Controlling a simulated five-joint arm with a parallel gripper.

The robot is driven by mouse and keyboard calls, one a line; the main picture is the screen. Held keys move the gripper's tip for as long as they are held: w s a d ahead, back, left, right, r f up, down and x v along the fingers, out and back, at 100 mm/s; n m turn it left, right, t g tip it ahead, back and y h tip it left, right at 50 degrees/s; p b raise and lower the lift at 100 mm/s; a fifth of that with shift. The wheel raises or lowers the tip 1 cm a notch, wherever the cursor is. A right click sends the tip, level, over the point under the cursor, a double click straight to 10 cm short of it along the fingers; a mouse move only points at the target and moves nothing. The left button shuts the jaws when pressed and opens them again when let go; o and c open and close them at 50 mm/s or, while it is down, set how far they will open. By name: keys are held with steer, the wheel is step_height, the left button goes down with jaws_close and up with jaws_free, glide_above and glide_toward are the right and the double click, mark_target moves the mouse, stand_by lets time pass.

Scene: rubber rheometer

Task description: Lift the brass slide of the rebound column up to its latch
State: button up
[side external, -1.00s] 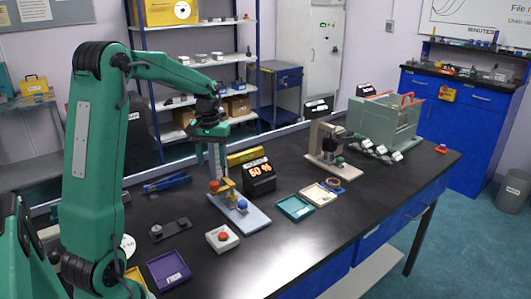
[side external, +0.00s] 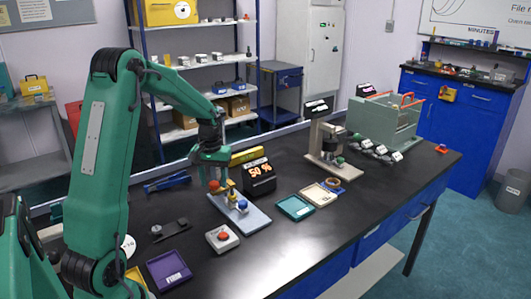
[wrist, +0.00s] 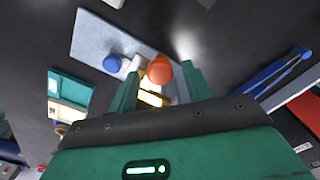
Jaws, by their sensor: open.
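The rebound column's pale base plate (side external: 255,222) lies on the black bench, with a blue knob (side external: 242,205) at its front part. The brass slide (side external: 231,193) is low on the column, with an orange-red knob (side external: 214,186) beside it. My gripper (side external: 211,176) is pointing down at the column and hides most of its upright. In the wrist view my green fingers (wrist: 161,76) are apart, with the orange-red knob (wrist: 159,70) and some brass (wrist: 150,97) seen between them. I cannot tell whether they touch. The latch cannot be made out.
A black display (side external: 258,178) reading 50 % stands just right of the column. A white box with a red button (side external: 222,237) and a purple tray (side external: 168,270) are in front. A teal tray (side external: 295,208) lies to the right. Blue tongs (side external: 167,183) lie behind left.

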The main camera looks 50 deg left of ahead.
steer(key=shift+f, duration=0.1)
steer(key=shift+c, duration=0.4)
jaws_close()
step_height(320, 180, up, 21)
steer(key=shift+f, duration=0.15)
stand_by(0.3)
jaws_free()
steer(key=shift+o, duration=0.4)
steer(key=shift+f, duration=0.1)
step_height(320, 180, up, 8)
stand_by(0.3)
